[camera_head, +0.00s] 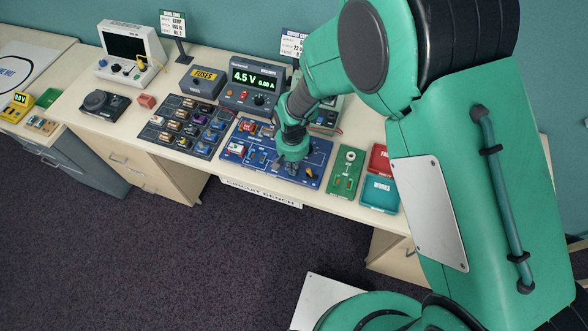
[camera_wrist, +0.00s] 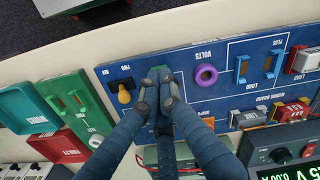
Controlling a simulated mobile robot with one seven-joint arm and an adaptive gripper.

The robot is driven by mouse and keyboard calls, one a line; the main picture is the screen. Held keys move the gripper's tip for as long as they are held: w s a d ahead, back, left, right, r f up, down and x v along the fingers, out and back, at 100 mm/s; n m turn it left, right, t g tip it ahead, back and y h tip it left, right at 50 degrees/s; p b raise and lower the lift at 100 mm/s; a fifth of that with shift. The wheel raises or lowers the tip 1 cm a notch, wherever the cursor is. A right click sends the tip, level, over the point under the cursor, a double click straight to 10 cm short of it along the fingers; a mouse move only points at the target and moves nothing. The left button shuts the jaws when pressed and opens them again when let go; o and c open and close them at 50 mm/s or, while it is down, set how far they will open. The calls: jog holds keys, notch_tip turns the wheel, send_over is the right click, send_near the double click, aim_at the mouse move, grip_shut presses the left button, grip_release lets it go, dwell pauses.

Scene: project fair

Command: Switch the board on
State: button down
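The blue circuit board (camera_head: 318,149) lies on the bench, with several parts on it. In the wrist view the board (camera_wrist: 215,52) has an orange-knobbed switch (camera_wrist: 124,95) near one end, beside small printed labels. The orange knob also shows in the head view (camera_head: 309,173). My gripper (camera_head: 292,166) is low over the board near this end. In the wrist view the fingertips of my gripper (camera_wrist: 160,76) are close together beside the switch, apart from its knob. Whether something thin is between them is hidden. The fingers cover the board behind them.
A green board (camera_head: 344,174) and red (camera_head: 381,158) and teal (camera_head: 379,195) trays stand to the right. A dark tray of parts (camera_head: 184,125) is to the left. A power supply (camera_head: 250,85) reading 4.5 V and 0.00 A stands behind. A purple ring (camera_wrist: 206,75) is near my fingers.

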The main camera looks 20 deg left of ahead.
jog(key=shift+f+b, duration=0.3)
jog(key=shift+f, duration=0.25)
dwell(0.4)
jog(key=shift+r, duration=0.1)
jog(key=shift+r+p, duration=1.9)
jog(key=shift+r, duration=1.5)
